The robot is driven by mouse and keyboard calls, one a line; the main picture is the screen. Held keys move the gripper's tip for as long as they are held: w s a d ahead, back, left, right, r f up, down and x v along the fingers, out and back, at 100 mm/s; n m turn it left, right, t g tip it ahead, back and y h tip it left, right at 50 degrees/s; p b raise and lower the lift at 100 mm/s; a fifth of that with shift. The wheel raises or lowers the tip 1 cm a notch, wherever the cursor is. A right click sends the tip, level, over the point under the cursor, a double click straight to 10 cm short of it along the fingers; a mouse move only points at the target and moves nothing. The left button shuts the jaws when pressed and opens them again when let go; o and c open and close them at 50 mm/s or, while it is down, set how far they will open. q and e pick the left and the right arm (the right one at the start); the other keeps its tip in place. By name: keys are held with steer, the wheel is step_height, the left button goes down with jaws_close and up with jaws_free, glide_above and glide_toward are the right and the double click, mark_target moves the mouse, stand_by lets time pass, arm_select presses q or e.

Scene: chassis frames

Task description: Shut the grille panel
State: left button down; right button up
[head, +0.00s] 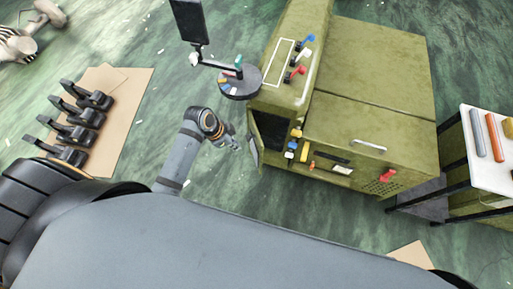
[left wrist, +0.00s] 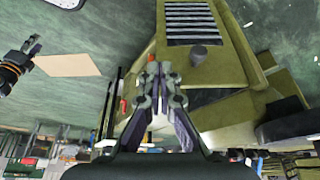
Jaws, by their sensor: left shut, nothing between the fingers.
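The olive-green cabinet (head: 340,135) stands right of centre in the head view, with a dark opening (head: 271,132) at its near left corner. The grille panel (head: 253,152) shows there as a thin edge beside the opening, standing ajar. In the left wrist view, the grille panel (left wrist: 192,22) shows dark slats and a dark round knob (left wrist: 198,53). My left gripper (head: 236,144) is shut and empty, just left of the panel and apart from it; its fingers (left wrist: 153,68) show in the left wrist view. My right gripper (left wrist: 33,44) is at that view's left, its jaws unclear.
A round dark stand (head: 239,84) with a screen (head: 188,20) stands beyond my left gripper. A white-topped table (head: 492,150) is at the right. Black clamp-like parts (head: 72,131) lie on a cardboard sheet (head: 128,112) at left.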

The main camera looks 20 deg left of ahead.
arm_select(q)
steer(key=w+d+f, duration=0.4)
steer(key=d+f, duration=0.2)
steer(key=f, duration=0.2)
stand_by(0.4)
